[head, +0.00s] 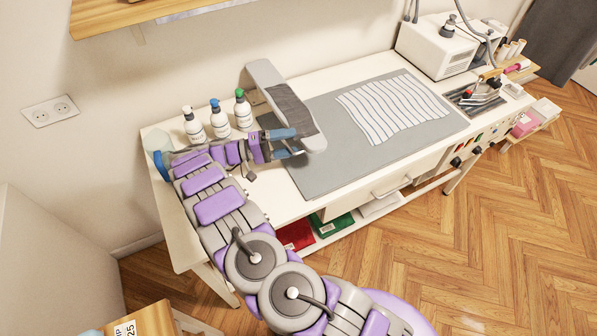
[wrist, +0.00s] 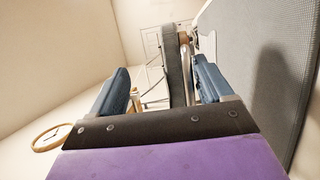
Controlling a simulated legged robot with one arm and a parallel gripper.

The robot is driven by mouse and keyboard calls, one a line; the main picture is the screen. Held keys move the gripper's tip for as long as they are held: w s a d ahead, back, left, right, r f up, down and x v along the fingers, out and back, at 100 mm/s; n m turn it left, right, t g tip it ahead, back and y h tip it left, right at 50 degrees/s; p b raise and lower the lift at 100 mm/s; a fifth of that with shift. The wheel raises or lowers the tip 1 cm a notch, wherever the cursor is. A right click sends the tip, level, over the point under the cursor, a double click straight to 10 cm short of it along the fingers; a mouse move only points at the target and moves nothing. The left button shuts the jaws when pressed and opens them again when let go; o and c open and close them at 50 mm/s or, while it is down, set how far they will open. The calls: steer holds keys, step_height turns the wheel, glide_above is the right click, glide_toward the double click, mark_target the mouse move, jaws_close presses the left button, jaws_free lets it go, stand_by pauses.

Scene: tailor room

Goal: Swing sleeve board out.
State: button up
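The sleeve board (head: 266,75) is a long, narrow grey padded board with a dark cloth (head: 292,107) over its middle. It stands at the back left of the worktable, its rounded near end over the edge of the grey mat. My gripper (head: 299,143) is at the left side of that near end, its two blue fingers apart. In the wrist view my gripper (wrist: 163,82) shows open, with the dark narrow side of the sleeve board (wrist: 175,78) between the fingers and gaps on both sides. Contact with the board cannot be made out.
Several white pump bottles (head: 219,118) stand close behind my forearm. A striped cloth (head: 390,107) lies on the grey mat (head: 320,178). A white machine (head: 435,47) and a tool tray (head: 475,97) stand at the right. A shelf (head: 110,14) hangs above the left.

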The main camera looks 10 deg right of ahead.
steer(key=s, duration=0.4)
steer(key=s+r+p, duration=0.1)
steer(key=s, duration=0.4)
steer(key=s+d, duration=0.1)
steer(key=s, duration=0.3)
steer(key=shift+s+d+r, duration=0.1)
steer(key=shift+s+r, duration=0.1)
steer(key=shift+r, duration=0.15)
steer(key=c, duration=0.4)
